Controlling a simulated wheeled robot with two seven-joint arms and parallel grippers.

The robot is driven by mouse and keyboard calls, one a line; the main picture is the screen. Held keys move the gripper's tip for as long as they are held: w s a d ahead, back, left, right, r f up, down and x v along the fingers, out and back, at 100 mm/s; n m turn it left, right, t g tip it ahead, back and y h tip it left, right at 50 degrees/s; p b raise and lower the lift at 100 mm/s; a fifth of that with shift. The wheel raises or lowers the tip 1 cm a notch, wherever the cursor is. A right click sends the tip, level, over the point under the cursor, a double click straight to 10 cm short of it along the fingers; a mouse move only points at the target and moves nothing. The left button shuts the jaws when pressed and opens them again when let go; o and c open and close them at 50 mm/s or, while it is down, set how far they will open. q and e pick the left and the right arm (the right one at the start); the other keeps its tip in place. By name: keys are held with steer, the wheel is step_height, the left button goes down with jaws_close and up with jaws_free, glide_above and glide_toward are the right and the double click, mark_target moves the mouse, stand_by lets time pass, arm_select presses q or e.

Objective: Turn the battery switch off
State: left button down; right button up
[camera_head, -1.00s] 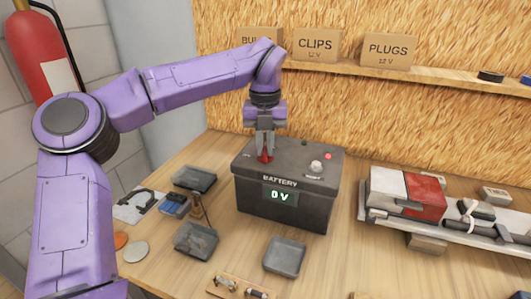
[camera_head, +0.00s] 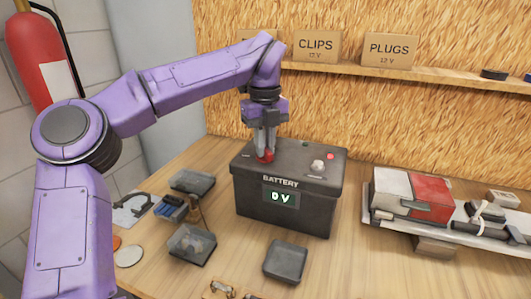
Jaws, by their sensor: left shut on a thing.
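The dark grey battery box (camera_head: 285,212) stands on the wooden bench. Its front display (camera_head: 281,197) reads "0 V" under the word BATTERY. A red switch knob (camera_head: 265,157) sits on the left of its lid. My left gripper (camera_head: 265,150) points straight down from above, with its fingers shut on the red knob and hiding part of it. A pale round knob (camera_head: 318,166), a red light (camera_head: 330,156) and a dark green spot (camera_head: 305,143) are also on the lid. My right gripper is not in view.
Small trays (camera_head: 192,182) and an empty tray (camera_head: 285,262) lie left and in front of the box. A red and white unit (camera_head: 410,192) on a rail stands at the right. CLIPS (camera_head: 317,46) and PLUGS (camera_head: 390,49) boxes sit on the shelf behind.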

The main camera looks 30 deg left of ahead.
arm_select(q)
steer(key=shift+f+n+b, duration=0.1)
steer(key=shift+n+b, duration=0.3)
steer(key=shift+n, duration=0.2)
